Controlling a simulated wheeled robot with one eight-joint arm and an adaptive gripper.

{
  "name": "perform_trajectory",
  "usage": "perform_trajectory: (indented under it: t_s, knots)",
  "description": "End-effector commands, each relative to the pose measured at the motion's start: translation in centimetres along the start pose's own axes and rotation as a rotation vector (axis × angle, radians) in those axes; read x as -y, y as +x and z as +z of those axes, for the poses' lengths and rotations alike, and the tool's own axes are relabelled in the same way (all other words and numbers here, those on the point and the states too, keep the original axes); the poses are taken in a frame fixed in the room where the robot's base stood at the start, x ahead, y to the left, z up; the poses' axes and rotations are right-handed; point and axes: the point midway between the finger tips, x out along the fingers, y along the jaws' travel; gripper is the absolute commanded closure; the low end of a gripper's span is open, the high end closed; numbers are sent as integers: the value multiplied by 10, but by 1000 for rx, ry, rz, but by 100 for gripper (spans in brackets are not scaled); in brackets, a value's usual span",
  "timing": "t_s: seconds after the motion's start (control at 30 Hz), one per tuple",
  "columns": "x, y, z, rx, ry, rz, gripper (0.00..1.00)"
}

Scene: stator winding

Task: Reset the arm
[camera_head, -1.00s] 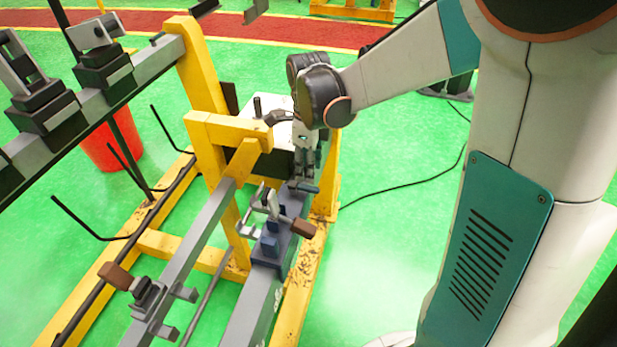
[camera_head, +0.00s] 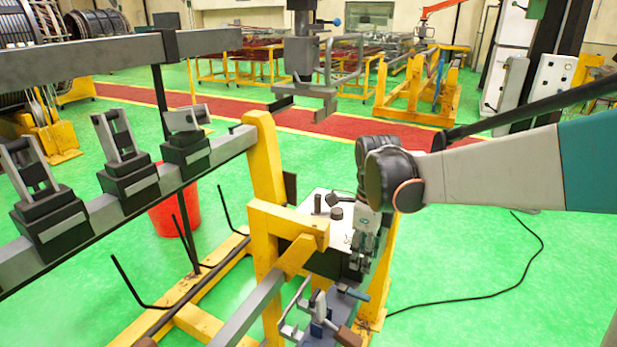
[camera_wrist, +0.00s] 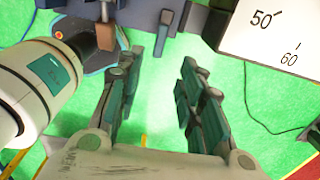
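My gripper (camera_head: 362,252) hangs from my arm beside the white-topped box on the yellow frame in the head view. In the wrist view my gripper (camera_wrist: 158,95) has its two fingers well apart, with green floor showing between them and nothing held. Clamps with brown handles (camera_head: 347,337) sit on the rail just below my gripper in the head view. A brown handle (camera_wrist: 105,36) also shows at the upper left of the wrist view. My arm reaches in from the right side of the head view.
The yellow frame (camera_head: 262,160) stands just left of my gripper. The white-topped box (camera_head: 335,212) is close behind it. A red bucket (camera_head: 178,212) stands at left. A black cable (camera_head: 480,297) lies on the green floor, which is mostly open at right.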

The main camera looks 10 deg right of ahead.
Motion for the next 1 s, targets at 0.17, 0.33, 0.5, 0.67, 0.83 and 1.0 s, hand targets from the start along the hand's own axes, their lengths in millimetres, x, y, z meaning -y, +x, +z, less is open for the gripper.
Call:
perform_trajectory:
  t_s: [0.17,0.33,0.5,0.67,0.83,1.0]
  knots:
    - [-17,-16,-11,30,-221,-55,65]
    - [-44,-36,-27,52,-599,-165,65]
    - [-70,-48,-44,34,-983,-290,65]
    - [-94,-54,-60,-27,-1339,-414,65]
    - [-117,-53,-75,-139,-1698,-538,65]
    - [-132,-49,-84,-263,-1965,-627,65]
